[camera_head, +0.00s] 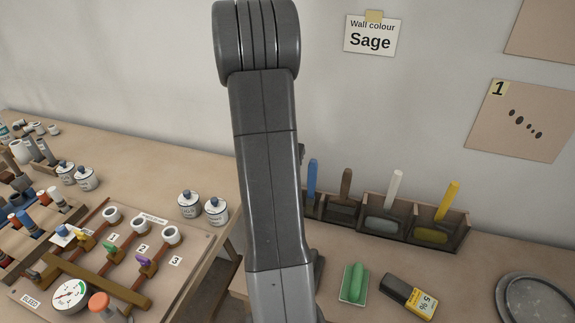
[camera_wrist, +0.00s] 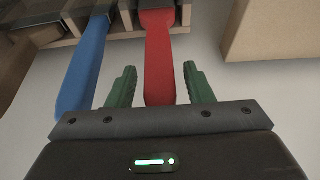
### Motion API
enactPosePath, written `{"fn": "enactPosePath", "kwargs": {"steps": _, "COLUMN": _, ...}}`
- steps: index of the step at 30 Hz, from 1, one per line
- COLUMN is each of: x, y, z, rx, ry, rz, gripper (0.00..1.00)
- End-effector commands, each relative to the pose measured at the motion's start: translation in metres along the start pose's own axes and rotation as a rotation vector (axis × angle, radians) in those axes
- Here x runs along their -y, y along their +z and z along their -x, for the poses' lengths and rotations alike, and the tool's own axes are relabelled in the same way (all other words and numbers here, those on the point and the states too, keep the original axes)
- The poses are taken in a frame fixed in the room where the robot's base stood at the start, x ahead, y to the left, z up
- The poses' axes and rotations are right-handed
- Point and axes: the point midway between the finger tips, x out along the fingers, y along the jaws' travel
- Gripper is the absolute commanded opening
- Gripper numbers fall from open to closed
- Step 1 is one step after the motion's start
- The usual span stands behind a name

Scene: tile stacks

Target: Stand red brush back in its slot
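In the wrist view a red brush (camera_wrist: 159,55) shows its handle between the two fingers of my gripper (camera_wrist: 160,78). The fingers are apart, with a narrow gap on each side of the handle, so my gripper is open. The dark lower part of the red brush goes down at a wooden slot rack (camera_wrist: 122,30), beside a blue brush (camera_wrist: 85,70). How deep it sits cannot be told. In the head view my arm hides the red brush and my gripper; the rack (camera_head: 458,240) shows at the wall, right of my arm.
Brushes with blue (camera_head: 312,180), brown (camera_head: 346,184), white (camera_head: 394,188) and yellow (camera_head: 448,200) handles stand in the rack. A valve board (camera_head: 190,255) is at left.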

Motion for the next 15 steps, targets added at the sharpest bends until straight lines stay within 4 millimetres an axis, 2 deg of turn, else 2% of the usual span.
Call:
{"fn": "enactPosePath", "kwargs": {"steps": 8, "x": 0.000, "y": -0.001, "z": 0.004, "rx": -0.001, "ry": -0.001, "rz": 0.000, "gripper": 0.47}}
{"fn": "enactPosePath", "kwargs": {"steps": 11, "x": 0.000, "y": -0.001, "z": 0.015, "rx": -0.003, "ry": -0.001, "rz": 0.000, "gripper": 0.47}}
{"fn": "enactPosePath", "kwargs": {"steps": 15, "x": 0.001, "y": -0.001, "z": 0.040, "rx": -0.005, "ry": -0.003, "rz": 0.000, "gripper": 0.47}}
